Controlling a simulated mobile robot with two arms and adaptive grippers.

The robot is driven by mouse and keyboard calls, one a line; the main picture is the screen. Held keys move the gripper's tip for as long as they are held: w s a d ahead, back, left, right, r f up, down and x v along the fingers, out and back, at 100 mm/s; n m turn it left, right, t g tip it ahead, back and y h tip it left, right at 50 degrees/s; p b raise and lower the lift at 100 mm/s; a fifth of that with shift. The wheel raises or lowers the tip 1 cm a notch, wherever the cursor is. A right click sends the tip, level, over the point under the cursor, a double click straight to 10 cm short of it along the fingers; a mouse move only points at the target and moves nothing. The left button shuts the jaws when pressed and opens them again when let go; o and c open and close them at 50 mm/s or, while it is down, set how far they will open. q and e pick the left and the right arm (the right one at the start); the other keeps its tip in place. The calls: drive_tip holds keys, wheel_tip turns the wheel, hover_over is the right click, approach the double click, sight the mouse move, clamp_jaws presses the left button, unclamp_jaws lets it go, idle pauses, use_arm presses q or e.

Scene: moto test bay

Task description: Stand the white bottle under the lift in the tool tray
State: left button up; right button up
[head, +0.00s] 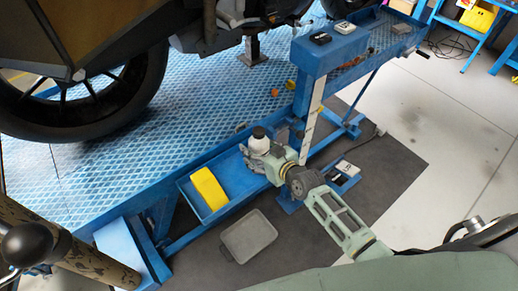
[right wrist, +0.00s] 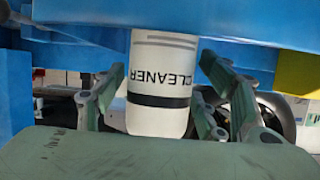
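The white bottle (head: 258,139) with a black cap stands in the long blue trough at the lift's near side. In the right wrist view the bottle (right wrist: 163,75) shows upside down, with the word CLEANER and a black band. My right gripper (head: 257,152) is at the bottle. Its fingers (right wrist: 163,62) lie on both sides of it, with the tips very close to its sides; I cannot tell if they press on it. A grey tray (head: 235,252) lies empty on the dark mat. A blue tray (head: 370,67) with tools is at upper right. My left gripper is out of view.
A yellow block (head: 208,188) lies in the blue trough (head: 238,182), left of the bottle. The blue lift platform (head: 120,165) carries a motorcycle wheel (head: 85,115). A blue post stands right of my gripper. Small dark and white items (head: 345,170) lie at right. Grey floor is clear further right.

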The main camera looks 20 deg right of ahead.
drive_tip(key=shift+r, duration=0.2)
drive_tip(key=shift+s+d, duration=0.1)
drive_tip(key=shift+s, duration=0.2)
drive_tip(key=v, duration=1.1)
drive_tip(key=s+d+f+g+h, duration=0.15)
drive_tip(key=s+f, duration=0.35)
drive_tip(key=f, duration=0.5)
drive_tip(key=s+d+f+m+g+h, duration=0.1)
drive_tip(key=s+f+g, duration=0.2)
drive_tip(key=s+f, duration=0.5)
drive_tip(key=s+d+f+g+h, duration=0.1)
drive_tip(key=s+d+f+g, duration=0.15)
drive_tip(key=f, duration=0.95)
drive_tip(key=s+a+f+g, duration=0.1)
drive_tip(key=s+f, duration=0.3)
drive_tip(key=s, duration=0.4)
drive_tip(key=s+f+g, duration=0.2)
drive_tip(key=s+f, duration=0.2)
drive_tip(key=s, duration=0.5)
drive_tip(key=s+a+f+g, duration=0.1)
drive_tip(key=s+f, duration=0.3)
drive_tip(key=s, duration=0.4)
drive_tip(key=shift+s+a+f+g+p, duration=0.2)
drive_tip(key=shift+a+f+g+p, duration=0.15)
drive_tip(key=shift+g, duration=0.15)
drive_tip(key=shift+h, duration=0.25)
